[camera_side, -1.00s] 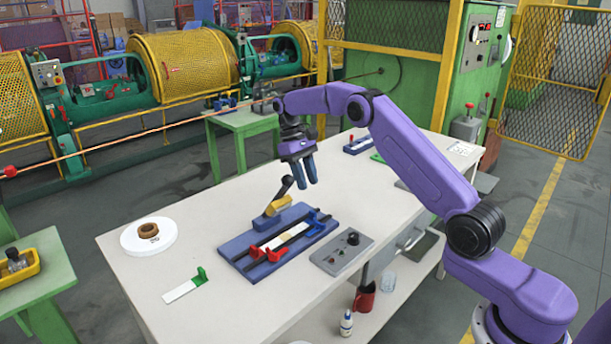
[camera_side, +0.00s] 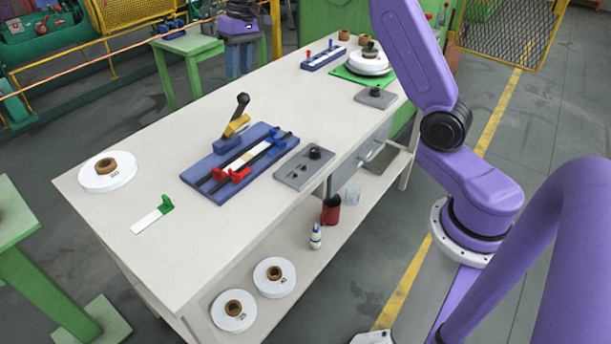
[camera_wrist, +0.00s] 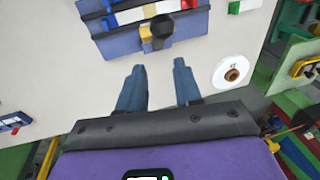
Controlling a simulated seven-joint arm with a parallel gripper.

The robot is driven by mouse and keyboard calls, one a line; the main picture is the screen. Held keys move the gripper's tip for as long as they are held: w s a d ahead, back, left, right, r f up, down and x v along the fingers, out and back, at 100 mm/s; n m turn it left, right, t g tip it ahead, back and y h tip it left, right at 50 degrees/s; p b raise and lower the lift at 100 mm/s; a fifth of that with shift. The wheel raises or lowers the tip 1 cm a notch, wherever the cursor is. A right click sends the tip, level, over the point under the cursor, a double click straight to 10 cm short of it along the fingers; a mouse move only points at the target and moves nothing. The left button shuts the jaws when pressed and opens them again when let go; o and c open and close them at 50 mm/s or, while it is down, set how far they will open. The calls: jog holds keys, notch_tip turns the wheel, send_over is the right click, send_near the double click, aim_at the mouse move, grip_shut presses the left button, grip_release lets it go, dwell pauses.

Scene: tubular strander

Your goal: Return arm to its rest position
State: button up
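My gripper (camera_side: 240,64) is at the top of the side view, raised near the table's far edge, its blue fingers pointing down. In the wrist view my gripper (camera_wrist: 156,88) has its two fingers apart with nothing between them. My purple arm is raised at the right, its upper part cut off by the frame. The blue clamp fixture (camera_side: 205,180) lies on the white table (camera_side: 150,270), well clear of my gripper. It carries a yellow block (camera_side: 236,125) with a black lever, a red clamp and a blue clamp. It also shows in the wrist view (camera_wrist: 185,30).
A white spool (camera_side: 95,182) and a green-ended white strip (camera_side: 150,217) lie left of the fixture. A green mat (camera_side: 350,76) with white spools is at the far end. The table's middle is clear.

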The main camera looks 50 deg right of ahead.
jog(key=s+a+r+n, duration=0.1)
jog(key=s+a+n, duration=0.2)
jog(key=s+a, duration=0.45)
jog(key=s+a+n, duration=0.2)
jog(key=s+a, duration=0.2)
jog(key=s, duration=0.7)
jog(key=s+d+f+n, duration=0.2)
jog(key=s, duration=0.5)
jog(key=s+d+f+n+h, duration=0.1)
jog(key=s+d+f+n, duration=0.1)
jog(key=s, duration=0.6)
jog(key=s+d+f+n, duration=0.2)
jog(key=s+f+n, duration=0.1)
jog(key=s, duration=0.5)
jog(key=shift+s+n+g+h, duration=0.2)
jog(key=shift+n+g+h, duration=0.1)
jog(key=shift+n+g, duration=0.1)
